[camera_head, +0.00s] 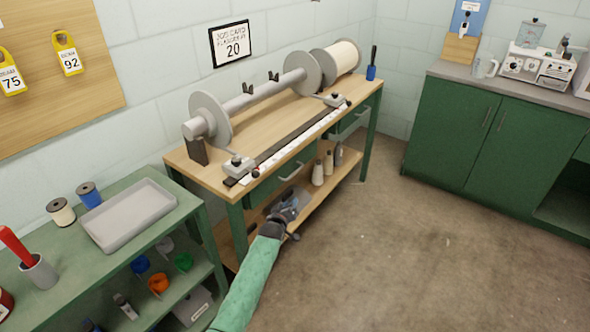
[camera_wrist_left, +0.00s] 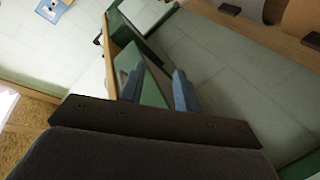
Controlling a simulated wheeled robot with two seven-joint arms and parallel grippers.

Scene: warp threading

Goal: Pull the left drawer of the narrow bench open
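The narrow bench (camera_head: 262,118) has a wooden top and green legs and stands against the wall. Its left drawer (camera_head: 266,187) has a green front with a pale bar handle (camera_head: 291,171), and it looks closed. My right gripper is not in view.
A warp beam (camera_head: 262,94) with flanges lies on the bench top. Several spools (camera_head: 318,173) stand on the bench's lower shelf. A green shelf unit with a grey tray (camera_head: 128,213) is at the left. The floor (camera_head: 400,240) in front is clear.

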